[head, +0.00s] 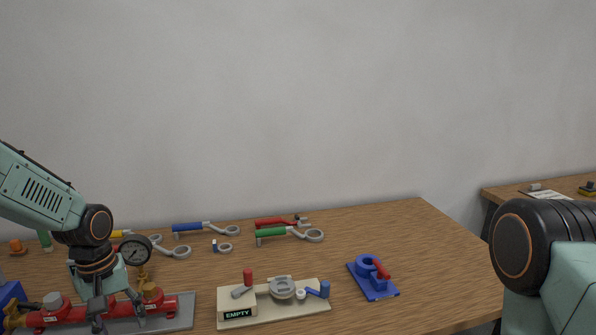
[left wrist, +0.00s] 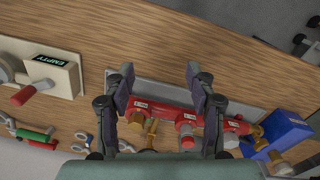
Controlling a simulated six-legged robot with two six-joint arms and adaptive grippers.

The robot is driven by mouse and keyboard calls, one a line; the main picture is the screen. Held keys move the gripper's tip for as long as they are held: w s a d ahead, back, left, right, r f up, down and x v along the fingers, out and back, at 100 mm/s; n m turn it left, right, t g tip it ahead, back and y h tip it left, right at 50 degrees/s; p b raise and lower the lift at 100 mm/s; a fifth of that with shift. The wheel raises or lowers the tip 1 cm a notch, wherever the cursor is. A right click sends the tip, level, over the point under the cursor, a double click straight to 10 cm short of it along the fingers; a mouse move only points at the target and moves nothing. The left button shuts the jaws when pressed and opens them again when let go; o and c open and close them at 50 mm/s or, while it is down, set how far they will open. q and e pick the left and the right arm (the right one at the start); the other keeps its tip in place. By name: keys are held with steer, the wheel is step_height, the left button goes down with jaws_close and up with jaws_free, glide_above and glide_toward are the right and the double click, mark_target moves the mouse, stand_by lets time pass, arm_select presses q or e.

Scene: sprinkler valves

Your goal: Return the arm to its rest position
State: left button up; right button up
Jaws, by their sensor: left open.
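My left gripper (head: 118,312) is above the red sprinkler pipe assembly (head: 68,314) at the lower left of the head view, pointing down. In the left wrist view the left gripper (left wrist: 159,78) has its two fingers wide apart with nothing between the tips. The red pipe (left wrist: 172,112) with its brass fittings (left wrist: 151,128) lies below and between the fingers, on a grey plate (left wrist: 160,94). A round pressure gauge (head: 135,250) stands beside the gripper. My right arm (head: 545,265) shows at the right edge; its gripper is out of view.
A beige base marked EMPTY (head: 238,313) stands right of the pipe. A blue fixture with a red handle (head: 373,276) is farther right. Blue-handled (head: 188,226) and green-handled (head: 272,232) wrenches lie at the back. A blue box (left wrist: 284,134) is near the pipe's end. The table's right part is clear.

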arm_select(q)
steer(key=shift+m+h, duration=0.3)
steer(key=shift+m, duration=0.5)
steer(key=s+d+f+b, duration=0.1)
steer(key=d+f, duration=0.1)
steer(key=f, duration=0.1)
steer(key=d+f+b, duration=0.1)
steer(key=d+f, duration=0.1)
steer(key=f, duration=0.2)
steer(key=s+d+f, duration=0.1)
steer(key=f, duration=0.2)
steer(key=shift+s+d+f+b, duration=0.3)
steer(key=shift+d+b, duration=0.1)
steer(key=s+d+f+m+b, duration=0.2)
steer(key=s+d+f+b, duration=0.2)
steer(key=s+f, duration=0.45)
steer(key=s+d+f+m+b, duration=0.1)
steer(key=s+d+f+b, duration=0.35)
steer(key=s+f, duration=0.45)
steer(key=s+f+m+y+b, duration=0.1)
steer(key=s+f, duration=0.4)
steer(key=s, duration=0.5)
steer(key=shift+d+m+b, duration=0.2)
steer(key=shift+m+b, duration=0.3)
steer(key=shift+b, duration=0.35)
steer(key=shift+w+f, duration=0.15)
